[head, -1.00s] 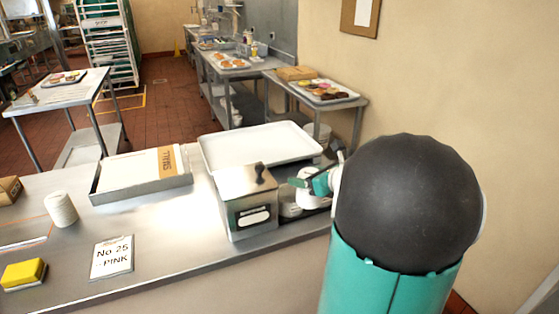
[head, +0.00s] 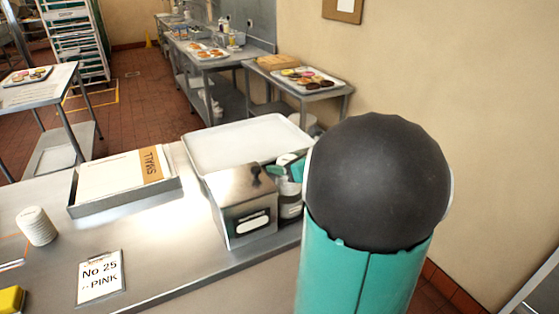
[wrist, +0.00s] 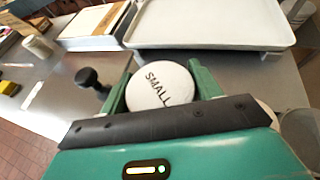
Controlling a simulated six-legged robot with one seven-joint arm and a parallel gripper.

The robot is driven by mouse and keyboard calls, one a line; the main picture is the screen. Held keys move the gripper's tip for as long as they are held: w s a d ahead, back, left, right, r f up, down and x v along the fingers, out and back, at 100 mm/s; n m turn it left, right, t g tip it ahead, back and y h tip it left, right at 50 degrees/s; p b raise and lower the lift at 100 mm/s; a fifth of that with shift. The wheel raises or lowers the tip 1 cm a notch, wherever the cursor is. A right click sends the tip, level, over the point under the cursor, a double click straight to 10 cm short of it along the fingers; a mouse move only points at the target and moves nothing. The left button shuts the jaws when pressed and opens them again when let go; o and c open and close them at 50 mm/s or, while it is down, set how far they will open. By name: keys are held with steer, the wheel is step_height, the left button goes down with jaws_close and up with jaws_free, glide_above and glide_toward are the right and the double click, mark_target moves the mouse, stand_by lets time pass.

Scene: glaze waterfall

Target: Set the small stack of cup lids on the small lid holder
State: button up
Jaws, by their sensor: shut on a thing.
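A round white top marked SMALL (wrist: 160,86) fills the space between my gripper's two green fingers in the wrist view; I take it as the small stack of cup lids. My gripper (wrist: 160,72) is shut on it, one finger on each side. In the head view my gripper (head: 289,170) is small and partly hidden by my arm, just right of the metal box with a black knob (head: 240,203). I cannot tell whether the held stack touches anything beneath.
A large white tray (head: 245,146) lies behind the box. A "No 25 PINK" card (head: 100,276) and yellow block (head: 11,299) lie in front. The counter between them is clear.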

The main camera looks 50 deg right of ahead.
mark_target(284, 183)
steer(key=shift+w+f, duration=0.15)
steer(key=shift+w, duration=0.35)
steer(key=shift+s, duration=0.25)
steer(key=shift+w+f, duration=0.2)
steer(key=shift+f, duration=0.25)
steer(key=shift+s+f, duration=0.15)
steer(key=shift+f, duration=2.2)
steer(key=shift+f, duration=0.65)
steer(key=o, duration=0.7)
